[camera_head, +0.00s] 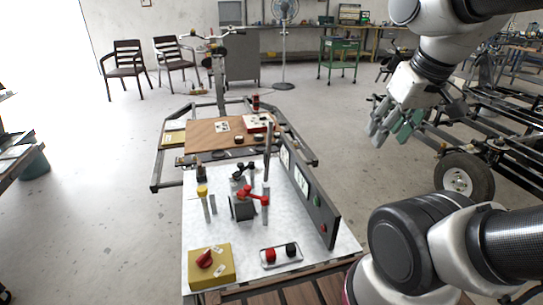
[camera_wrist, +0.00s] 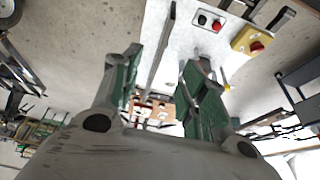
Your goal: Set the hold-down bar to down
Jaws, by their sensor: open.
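The hold-down bar cannot be told apart for sure. A red-handled lever (camera_head: 255,194) sits over a dark block (camera_head: 243,209) in the middle of the white work table (camera_head: 222,233). Black-handled parts (camera_head: 242,170) stand just behind it, and a tall grey upright (camera_head: 267,152) rises to their right. My gripper (camera_head: 390,127) is in the air at the upper right, well apart from the table. In the wrist view my gripper (camera_wrist: 160,62) shows two spread green-padded fingers with nothing held between them. The red lever is not clearly visible there.
A dark upright panel (camera_head: 316,205) with buttons lines the table's right side. A yellow box with a red knob (camera_head: 224,273) and a red-and-black button plate (camera_head: 281,256) are at the front. A yellow-topped post (camera_head: 203,194) stands left. A wheeled frame (camera_head: 463,180) is at right.

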